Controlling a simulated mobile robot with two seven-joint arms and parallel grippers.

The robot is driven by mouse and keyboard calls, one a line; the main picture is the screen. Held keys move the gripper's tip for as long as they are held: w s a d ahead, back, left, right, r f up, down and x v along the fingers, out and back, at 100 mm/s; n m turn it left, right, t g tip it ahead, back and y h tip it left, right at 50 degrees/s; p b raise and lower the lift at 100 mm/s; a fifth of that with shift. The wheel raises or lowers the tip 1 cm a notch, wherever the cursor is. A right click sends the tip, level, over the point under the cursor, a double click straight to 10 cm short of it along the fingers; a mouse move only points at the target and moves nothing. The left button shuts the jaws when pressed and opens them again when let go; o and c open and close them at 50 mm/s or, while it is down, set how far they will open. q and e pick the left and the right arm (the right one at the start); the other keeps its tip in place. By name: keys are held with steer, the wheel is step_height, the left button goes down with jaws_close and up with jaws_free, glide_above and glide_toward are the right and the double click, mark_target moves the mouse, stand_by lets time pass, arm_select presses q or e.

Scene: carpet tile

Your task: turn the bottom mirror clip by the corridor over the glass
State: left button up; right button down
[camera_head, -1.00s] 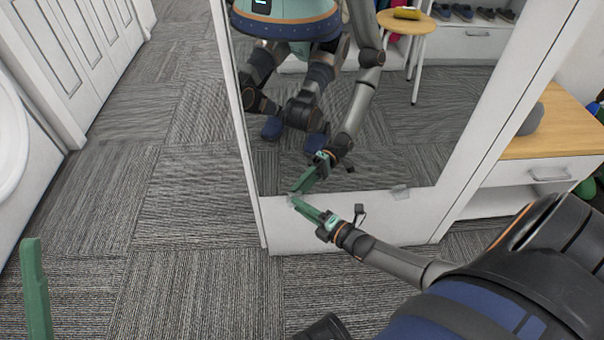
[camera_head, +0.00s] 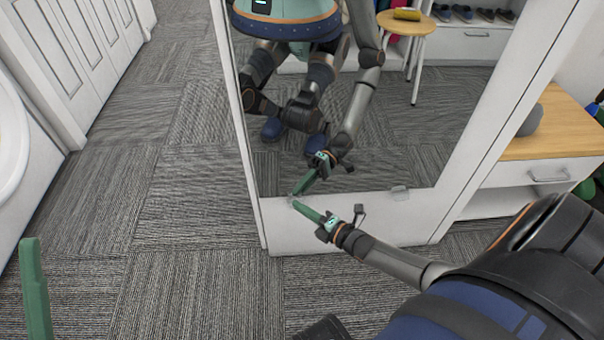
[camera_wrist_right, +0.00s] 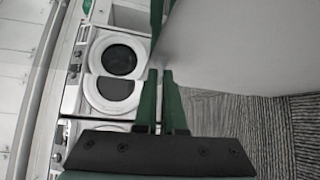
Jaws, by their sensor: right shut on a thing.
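The mirror (camera_head: 375,125) stands in a white frame, with its glass above a white bottom panel. The bottom clip on the corridor side (camera_head: 291,197) is a small pale piece at the lower left edge of the glass. My right gripper (camera_head: 295,202) is shut on it and mostly hides it, so its exact angle cannot be told. In the right wrist view the green fingers (camera_wrist_right: 160,75) are close together against the mirror, meeting their reflection. A second bottom clip (camera_head: 399,190) sits further right. Of my left gripper, one green finger (camera_head: 35,290) shows at the left edge, away from the mirror.
A corridor with carpet tiles (camera_head: 160,180) and white doors (camera_head: 85,45) lies left of the mirror. A white round-fronted appliance (camera_head: 12,150) is at the far left. A wood-topped drawer unit (camera_head: 545,135) stands at the right.

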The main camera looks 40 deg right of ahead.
arm_select(q)
step_height(320, 180, up, 10)
steer(key=m+p, duration=0.1)
steer(key=p, duration=0.8)
steer(key=w+a+f+n+g+y+p, duration=0.1)
steer(key=w+f+n+g+y, duration=0.1)
steer(key=f, duration=0.7)
steer(key=w+a+f+n+g+y+p, duration=0.1)
steer(key=w+f+n+g+y+p, duration=0.1)
steer(key=w+f+n+y, duration=0.2)
steer(key=shift+w+a+f+n+y, duration=0.4)
steer(key=shift+f+n+y, duration=0.5)
steer(key=shift+f+y, duration=1.3)
arm_select(e)
steer(key=shift+w+a+r+n+g+h, duration=0.15)
steer(key=shift+a+r+n+g+h, duration=0.1)
steer(key=shift+n+g+h, duration=1.1)
steer(key=shift+w+a+r+n+g+h, duration=0.1)
steer(key=shift+a+r+n+g+h, duration=0.1)
steer(key=shift+n+g+h, duration=1.1)
steer(key=shift+w+a+r+n+g+h, duration=0.15)
steer(key=shift+a+r+n+g+h, duration=0.1)
steer(key=shift+n+g+h, duration=1.05)
arm_select(q)
steer(key=shift+f+h, duration=0.3)
arm_select(e)
steer(key=shift+f+m+h, duration=0.1)
steer(key=shift+m+h, duration=0.15)
steer(key=shift+h, duration=0.1)
